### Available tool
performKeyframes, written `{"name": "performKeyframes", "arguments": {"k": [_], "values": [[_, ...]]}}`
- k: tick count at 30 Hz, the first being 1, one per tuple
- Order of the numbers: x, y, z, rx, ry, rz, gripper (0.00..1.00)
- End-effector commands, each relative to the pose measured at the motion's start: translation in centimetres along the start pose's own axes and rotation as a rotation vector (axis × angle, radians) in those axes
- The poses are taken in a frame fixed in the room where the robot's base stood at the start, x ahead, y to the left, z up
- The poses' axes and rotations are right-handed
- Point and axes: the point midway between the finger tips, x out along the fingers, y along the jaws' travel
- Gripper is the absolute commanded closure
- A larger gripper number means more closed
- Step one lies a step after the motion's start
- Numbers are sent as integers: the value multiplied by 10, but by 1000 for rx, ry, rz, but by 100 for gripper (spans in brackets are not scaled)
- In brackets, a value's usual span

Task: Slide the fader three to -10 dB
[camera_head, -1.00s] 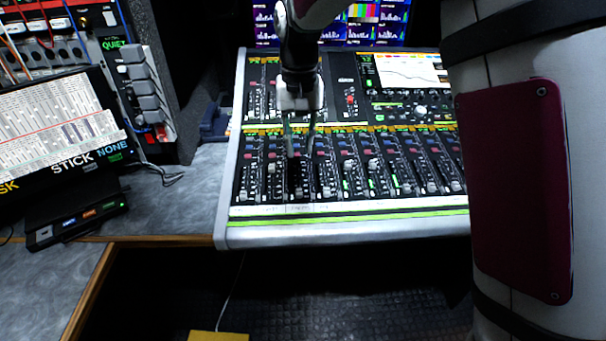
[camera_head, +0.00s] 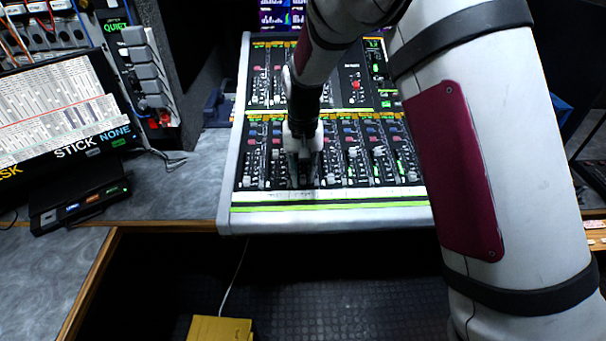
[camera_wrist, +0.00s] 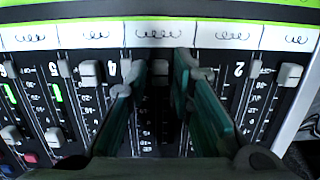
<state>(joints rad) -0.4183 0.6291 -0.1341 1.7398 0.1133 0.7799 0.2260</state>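The mixing console (camera_head: 330,217) stands ahead with rows of faders. In the wrist view it shows upside down, with the numbers 4 and 2 on either side of my gripper (camera_wrist: 163,66). In the head view my gripper (camera_head: 304,180) is down at the lower fader bank and hides the cap.
Neighbouring fader caps stand close by, one on the left (camera_wrist: 90,72) and one on the right (camera_wrist: 290,74). A desk with a screen (camera_head: 65,110) and a small black box (camera_head: 80,200) is at the left. A yellow object (camera_head: 220,329) lies low in front.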

Motion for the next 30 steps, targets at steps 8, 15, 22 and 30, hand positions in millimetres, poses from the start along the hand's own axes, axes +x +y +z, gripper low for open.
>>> {"name": "performKeyframes", "arguments": {"k": [8, 15, 22, 30], "values": [[4, 0, 0, 0, 0, 0, 78], [4, 0, 0, 0, 0, 0, 100], [4, 0, -6, 0, 2, -1, 100], [-2, 0, -38, 0, 2, 1, 100]]}}
